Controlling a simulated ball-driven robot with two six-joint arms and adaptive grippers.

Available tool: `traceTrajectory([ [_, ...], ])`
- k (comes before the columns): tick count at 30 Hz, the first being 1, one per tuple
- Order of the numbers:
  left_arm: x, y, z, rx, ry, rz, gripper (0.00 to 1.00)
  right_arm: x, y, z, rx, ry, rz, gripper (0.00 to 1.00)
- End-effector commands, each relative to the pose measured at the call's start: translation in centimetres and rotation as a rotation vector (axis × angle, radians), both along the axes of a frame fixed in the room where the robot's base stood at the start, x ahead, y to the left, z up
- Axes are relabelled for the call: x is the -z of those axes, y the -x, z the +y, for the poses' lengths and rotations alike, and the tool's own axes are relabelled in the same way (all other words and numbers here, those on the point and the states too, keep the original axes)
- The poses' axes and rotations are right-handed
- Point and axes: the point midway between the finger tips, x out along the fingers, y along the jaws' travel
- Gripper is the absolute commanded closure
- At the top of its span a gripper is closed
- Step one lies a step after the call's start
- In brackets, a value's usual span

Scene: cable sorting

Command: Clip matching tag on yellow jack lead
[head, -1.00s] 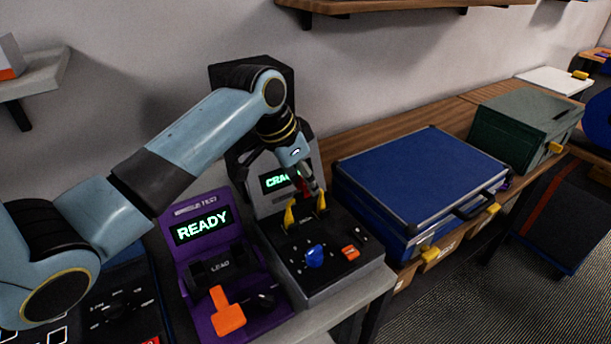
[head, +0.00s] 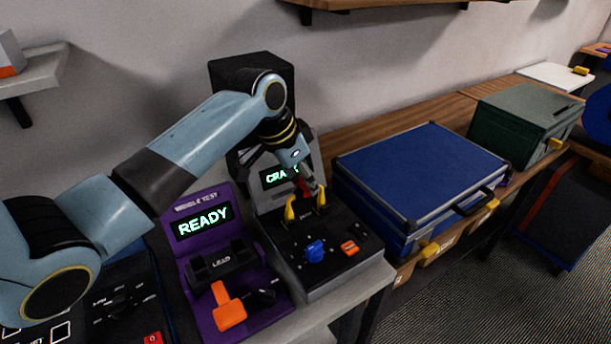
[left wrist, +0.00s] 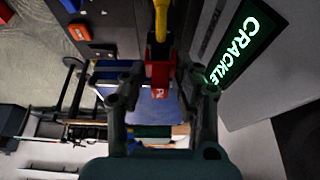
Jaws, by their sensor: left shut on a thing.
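My left gripper (head: 308,184) is over the grey and black tester whose screen reads CRACKLE. It is shut on a small red tag (left wrist: 160,73) with pale lettering, which shows between the fingers in the left wrist view. A yellow jack lead (left wrist: 161,20) meets the tag's upper end in that view; I cannot tell whether the tag is clipped around it or only touching. In the head view, yellow lead ends (head: 290,209) stand up from the tester top, just below the gripper. My right gripper is not in view.
The tester (head: 325,270) has a blue knob and an orange switch. A purple tester (head: 200,290) reading READY, with an orange lever, stands to its left. A blue case (head: 420,180) and a green box (head: 525,115) stand to the right. A shelf hangs above.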

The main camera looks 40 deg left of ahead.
Motion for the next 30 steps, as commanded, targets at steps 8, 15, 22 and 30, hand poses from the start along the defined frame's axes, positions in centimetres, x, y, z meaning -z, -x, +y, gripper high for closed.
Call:
traceTrajectory([
  [8,0.04,0.01,-0.01,0.0,0.0,0.0,0.86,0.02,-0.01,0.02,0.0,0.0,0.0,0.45],
  [15,0.13,0.05,-0.01,-0.001,0.0,0.002,0.86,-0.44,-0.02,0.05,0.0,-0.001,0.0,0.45],
  [22,0.32,0.02,-0.01,0.0,0.0,0.0,0.86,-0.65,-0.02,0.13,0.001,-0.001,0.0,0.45],
  [30,0.34,0.02,-0.01,0.0,0.0,0.0,0.64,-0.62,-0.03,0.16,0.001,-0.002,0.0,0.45],
])
